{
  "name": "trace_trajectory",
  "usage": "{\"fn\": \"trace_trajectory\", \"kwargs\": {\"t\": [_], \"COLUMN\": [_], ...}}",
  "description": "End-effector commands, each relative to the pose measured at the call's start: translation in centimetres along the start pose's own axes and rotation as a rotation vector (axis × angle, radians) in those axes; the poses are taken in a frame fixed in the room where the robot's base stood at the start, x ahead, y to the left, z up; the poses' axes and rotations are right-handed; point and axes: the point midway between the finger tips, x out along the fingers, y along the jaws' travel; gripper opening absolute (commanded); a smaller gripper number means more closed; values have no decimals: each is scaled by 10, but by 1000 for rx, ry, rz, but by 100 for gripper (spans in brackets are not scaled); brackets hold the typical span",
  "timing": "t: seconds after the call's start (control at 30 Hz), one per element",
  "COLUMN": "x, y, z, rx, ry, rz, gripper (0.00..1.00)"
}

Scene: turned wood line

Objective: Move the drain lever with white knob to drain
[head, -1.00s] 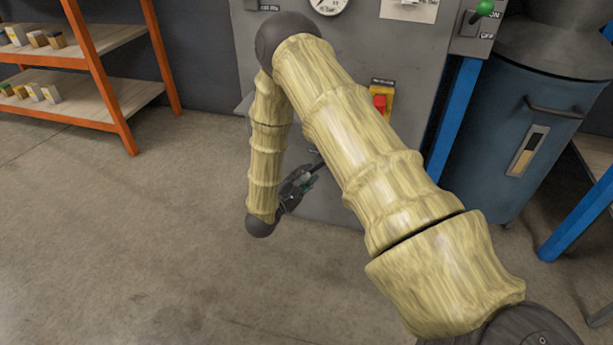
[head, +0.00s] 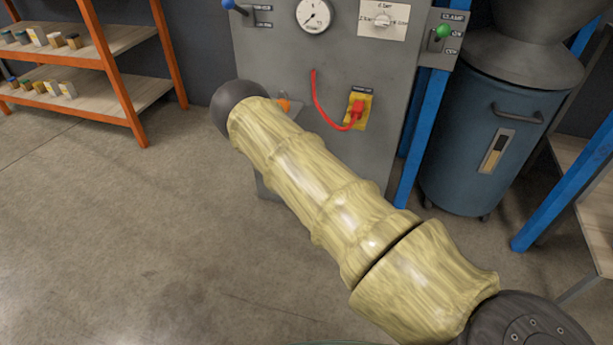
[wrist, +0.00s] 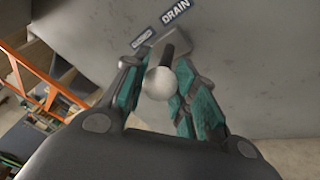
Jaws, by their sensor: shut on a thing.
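The drain lever's white knob (wrist: 158,84) is between my gripper's fingers in the wrist view. Its short dark shaft (wrist: 169,55) runs back to a pale mount on the grey panel. My gripper (wrist: 160,68) is shut on the lever, with a green-padded finger on each side. A DRAIN label (wrist: 175,11) and a second, unreadable label (wrist: 143,38) are on the panel beyond the lever. I cannot tell which label the lever is set to. In the head view my arm hides the gripper and the lever.
A blue bin (head: 465,150) stands right. Orange shelving (head: 110,70) is left; floor between is clear.

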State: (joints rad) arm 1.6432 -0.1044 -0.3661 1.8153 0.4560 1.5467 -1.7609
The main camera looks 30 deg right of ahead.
Motion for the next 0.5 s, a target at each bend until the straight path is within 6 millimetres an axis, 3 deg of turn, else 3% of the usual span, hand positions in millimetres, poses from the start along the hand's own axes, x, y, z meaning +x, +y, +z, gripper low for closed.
{"fn": "trace_trajectory", "kwargs": {"t": [0.5], "x": [3], "y": [-21], "z": [28], "rx": [0], "ry": [224], "rz": [148], "gripper": [0]}}
